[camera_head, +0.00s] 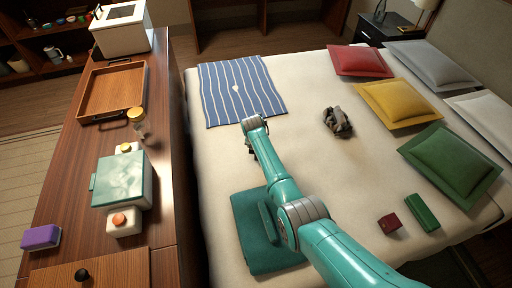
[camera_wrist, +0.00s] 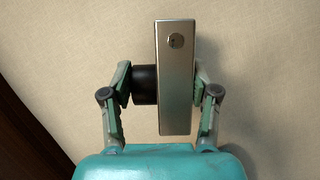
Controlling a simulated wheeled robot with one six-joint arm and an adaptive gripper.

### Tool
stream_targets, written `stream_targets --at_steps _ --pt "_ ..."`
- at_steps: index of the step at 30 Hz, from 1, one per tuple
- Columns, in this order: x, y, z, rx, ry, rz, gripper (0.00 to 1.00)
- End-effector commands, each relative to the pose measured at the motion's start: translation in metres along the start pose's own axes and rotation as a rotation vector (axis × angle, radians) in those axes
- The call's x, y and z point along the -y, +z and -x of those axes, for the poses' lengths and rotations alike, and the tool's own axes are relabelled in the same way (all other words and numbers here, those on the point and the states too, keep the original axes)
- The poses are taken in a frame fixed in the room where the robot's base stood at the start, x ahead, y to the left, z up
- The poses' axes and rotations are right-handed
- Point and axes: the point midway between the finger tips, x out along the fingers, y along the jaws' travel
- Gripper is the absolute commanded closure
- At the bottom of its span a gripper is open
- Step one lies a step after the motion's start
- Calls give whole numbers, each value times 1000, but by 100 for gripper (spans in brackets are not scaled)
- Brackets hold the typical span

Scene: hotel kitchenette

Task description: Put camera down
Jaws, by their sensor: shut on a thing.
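The camera (camera_wrist: 176,80) has a silver body with a round button and a black lens (camera_wrist: 145,85) on its left side. My gripper (camera_wrist: 164,90) is shut on it, one finger at the lens and the other at the body's right side. Cream bedding lies beneath it in the wrist view; I cannot tell whether the camera touches it. In the head view my gripper (camera_head: 249,148) is over the left part of the bed (camera_head: 320,170), just below the striped cloth (camera_head: 240,90). The camera is mostly hidden there by my arm.
A folded teal cloth (camera_head: 250,225) lies near the bed's left edge. A dark crumpled item (camera_head: 337,122), a dark red box (camera_head: 390,223) and a green case (camera_head: 422,212) lie right of my arm. Pillows fill the right side. The wooden counter (camera_head: 85,180) stands left of the bed.

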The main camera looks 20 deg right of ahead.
Motion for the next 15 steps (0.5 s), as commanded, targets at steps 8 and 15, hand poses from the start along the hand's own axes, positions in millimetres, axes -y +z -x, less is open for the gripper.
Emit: stream_targets --at_steps 8,15 --pt "0 -7 -18 2 1 -1 89" --pt "0 -7 -18 2 1 -1 89"
